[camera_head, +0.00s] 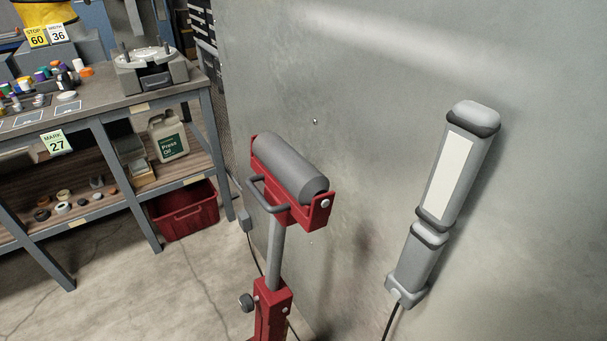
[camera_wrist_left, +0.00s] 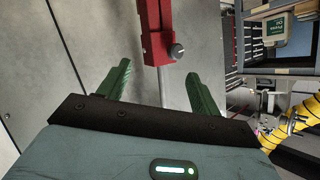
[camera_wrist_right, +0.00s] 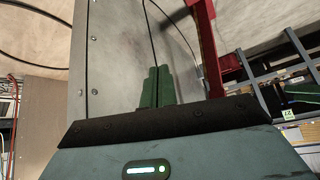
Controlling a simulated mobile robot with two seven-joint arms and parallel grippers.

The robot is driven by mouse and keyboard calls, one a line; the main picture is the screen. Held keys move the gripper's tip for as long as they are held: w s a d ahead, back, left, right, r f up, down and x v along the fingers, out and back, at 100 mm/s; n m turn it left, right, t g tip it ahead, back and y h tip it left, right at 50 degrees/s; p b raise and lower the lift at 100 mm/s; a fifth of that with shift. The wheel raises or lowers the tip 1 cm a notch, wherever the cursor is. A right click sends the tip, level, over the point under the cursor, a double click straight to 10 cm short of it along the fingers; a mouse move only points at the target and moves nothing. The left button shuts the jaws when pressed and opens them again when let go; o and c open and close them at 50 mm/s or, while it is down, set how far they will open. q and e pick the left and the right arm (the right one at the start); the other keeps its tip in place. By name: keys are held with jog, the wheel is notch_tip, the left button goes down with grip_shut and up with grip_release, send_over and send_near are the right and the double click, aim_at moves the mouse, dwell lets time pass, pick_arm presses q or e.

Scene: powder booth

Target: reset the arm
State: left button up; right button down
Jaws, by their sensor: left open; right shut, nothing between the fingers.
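My left gripper (camera_wrist_left: 155,85) shows in the left wrist view with its two green fingers spread apart and nothing between them. Beyond its fingers is the red post of a roller stand (camera_wrist_left: 153,35). My right gripper (camera_wrist_right: 157,85) shows in the right wrist view with its green fingers together and empty. A red stand part (camera_wrist_right: 208,45) rises to the right of those fingers. Neither gripper nor arm shows in the head view. There the roller stand (camera_head: 272,300) carries a grey roller (camera_head: 290,167) in a red cradle.
A grey metal wall panel (camera_head: 350,110) stands close behind the stand. A lamp (camera_head: 450,175) with a cable is on it at the right. A workbench (camera_head: 100,100) with several small items is at the left, with a red bin (camera_head: 185,212) below. Concrete floor (camera_head: 120,290) lies clear in front.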

pick_arm(q)
jog(key=s+r+n+g+y+p, duration=0.1)
jog(key=s+r+n+g+p, duration=0.1)
jog(key=s, duration=0.4)
jog(key=s+r+n+g+y+p, duration=0.1)
jog(key=s+r+n+p, duration=0.1)
jog(key=s+n+p, duration=0.2)
jog(key=s, duration=0.3)
jog(key=shift+r+n+g+y, duration=0.3)
jog(key=shift+r+n+g, duration=0.1)
pick_arm(e)
jog(key=w+r+t, duration=0.1)
jog(key=w+r, duration=0.3)
jog(key=r, duration=0.5)
jog(key=shift+w+t, duration=0.3)
pick_arm(q)
jog(key=shift+a, duration=0.1)
pick_arm(e)
jog(key=shift+a, duration=0.1)
pick_arm(q)
jog(key=shift+w, duration=0.1)
pick_arm(e)
jog(key=shift+w+r, duration=0.1)
